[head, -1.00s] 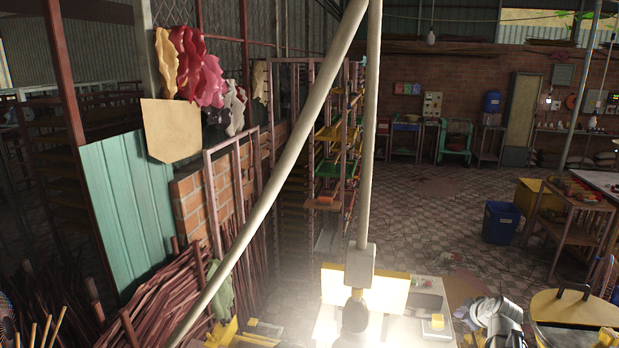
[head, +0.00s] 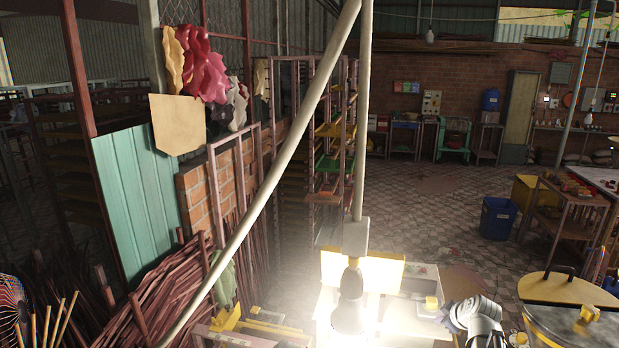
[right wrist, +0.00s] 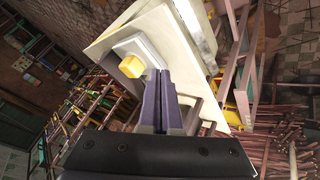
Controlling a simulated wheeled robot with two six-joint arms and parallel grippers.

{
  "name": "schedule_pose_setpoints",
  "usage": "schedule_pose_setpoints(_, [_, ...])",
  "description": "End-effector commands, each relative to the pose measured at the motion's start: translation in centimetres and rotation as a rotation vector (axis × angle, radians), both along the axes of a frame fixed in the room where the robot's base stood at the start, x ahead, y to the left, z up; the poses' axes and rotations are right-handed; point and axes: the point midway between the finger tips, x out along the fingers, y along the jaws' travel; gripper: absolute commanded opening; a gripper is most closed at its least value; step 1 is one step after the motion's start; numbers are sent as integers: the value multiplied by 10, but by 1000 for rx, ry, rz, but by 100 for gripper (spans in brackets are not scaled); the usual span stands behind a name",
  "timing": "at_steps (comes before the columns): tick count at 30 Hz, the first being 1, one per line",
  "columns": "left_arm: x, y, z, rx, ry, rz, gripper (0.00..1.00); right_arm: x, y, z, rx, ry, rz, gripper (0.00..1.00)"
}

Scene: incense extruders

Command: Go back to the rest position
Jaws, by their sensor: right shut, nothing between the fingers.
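My right gripper (head: 449,318) shows at the lower middle right of the head view, at the end of my grey and white arm, close to the machine table's right edge. In the right wrist view its two dark fingers (right wrist: 161,74) are shut together with nothing between them. They point over the pale table (right wrist: 112,33), where a yellow block (right wrist: 131,66) sits on a grey plate just left of the fingertips in the picture. I cannot tell the height gap. The yellow block also shows in the head view (head: 431,303). My left gripper is not in view.
A bright lamp (head: 350,297) glares over the work table. A lidded round pot (head: 570,287) stands right of my right arm. A blue bin (head: 498,218) and a wooden shelf (head: 569,212) stand farther back. The tiled floor (head: 425,195) between is open.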

Motion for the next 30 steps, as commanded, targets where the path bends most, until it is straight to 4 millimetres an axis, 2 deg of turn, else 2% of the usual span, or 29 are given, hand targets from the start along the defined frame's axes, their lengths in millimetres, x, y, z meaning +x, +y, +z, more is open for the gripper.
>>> schedule_pose_setpoints(8, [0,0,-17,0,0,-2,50,-24,85,-34,86,138,2,0])
schedule_pose_setpoints(11, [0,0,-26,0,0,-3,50,-43,129,-51,120,222,-10,0])
schedule_pose_setpoints(14, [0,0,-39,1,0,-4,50,-77,183,-74,144,340,-40,0])
schedule_pose_setpoints(15, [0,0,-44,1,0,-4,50,-94,205,-84,146,395,-60,0])
schedule_pose_setpoints(19, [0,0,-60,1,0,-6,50,-152,261,-110,123,549,-157,0])
schedule_pose_setpoints(21, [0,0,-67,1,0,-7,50,-181,281,-119,97,610,-216,0])
schedule_pose_setpoints(24, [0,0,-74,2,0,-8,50,-215,299,-128,56,667,-297,0])
schedule_pose_setpoints(27, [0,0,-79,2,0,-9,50,-238,308,-132,20,698,-360,0])
schedule_pose_setpoints(30, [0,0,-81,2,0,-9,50,-251,313,-134,0,711,-401,0])
